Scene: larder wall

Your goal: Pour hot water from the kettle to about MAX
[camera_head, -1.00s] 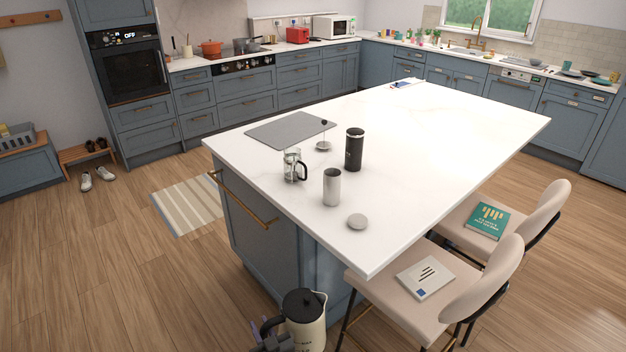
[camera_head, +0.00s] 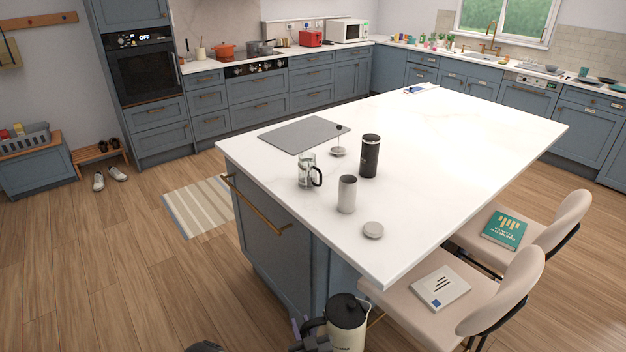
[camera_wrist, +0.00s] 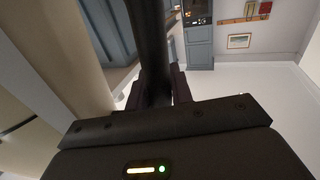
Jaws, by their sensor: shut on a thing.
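My gripper (camera_wrist: 158,92) is shut on the black handle of the cream kettle (camera_head: 346,322). The kettle has a black lid and spout rim and is held upright in front of the island, below the counter top, at the bottom of the head view. The kettle's cream body also fills the left of the wrist view (camera_wrist: 50,55). On the island stand a glass French press (camera_head: 307,171) with a dark handle, its plunger lid (camera_head: 338,150) apart behind it, an open grey metal cup (camera_head: 347,194) and a tall black flask (camera_head: 370,156). No MAX mark is legible.
A round grey lid (camera_head: 373,230) lies near the front edge of the white island top (camera_head: 450,150). A grey mat (camera_head: 297,135) lies at its left. Two cream chairs (camera_head: 425,287) with books stand along the right side.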

